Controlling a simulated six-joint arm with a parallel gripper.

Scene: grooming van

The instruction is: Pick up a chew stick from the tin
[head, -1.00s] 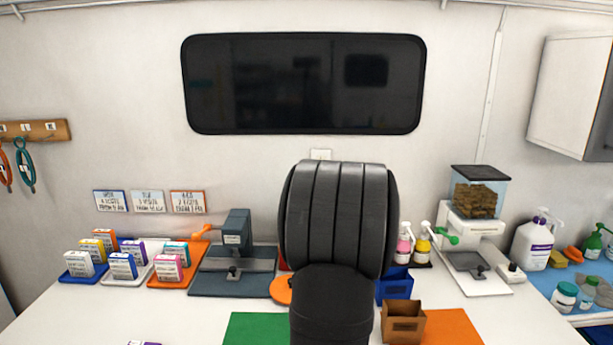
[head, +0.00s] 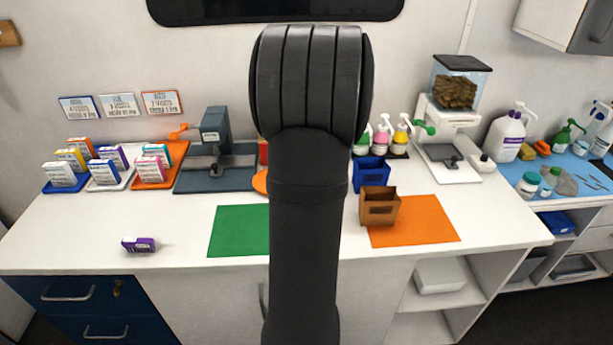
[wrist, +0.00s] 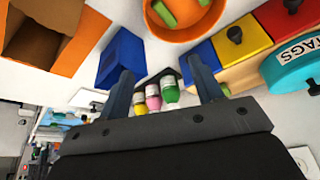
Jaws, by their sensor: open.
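A round orange tin (wrist: 212,25) with green chew sticks (wrist: 165,12) in it shows at the top of the wrist view, cut off by the frame edge. In the head view only a sliver of an orange round thing (head: 260,183) shows beside my arm. My gripper (wrist: 160,86) is open, its two dark fingers apart with nothing held between them. The tin lies beyond the fingertips, apart from them. In the head view my gripper is hidden behind my arm.
A blue bin (head: 369,176) and a brown box (head: 378,208) stand right of my arm, near an orange mat (head: 425,225). Pump bottles (head: 382,140) stand behind. A teal TAGS container (wrist: 295,65) is at the right. The front left counter is mostly clear.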

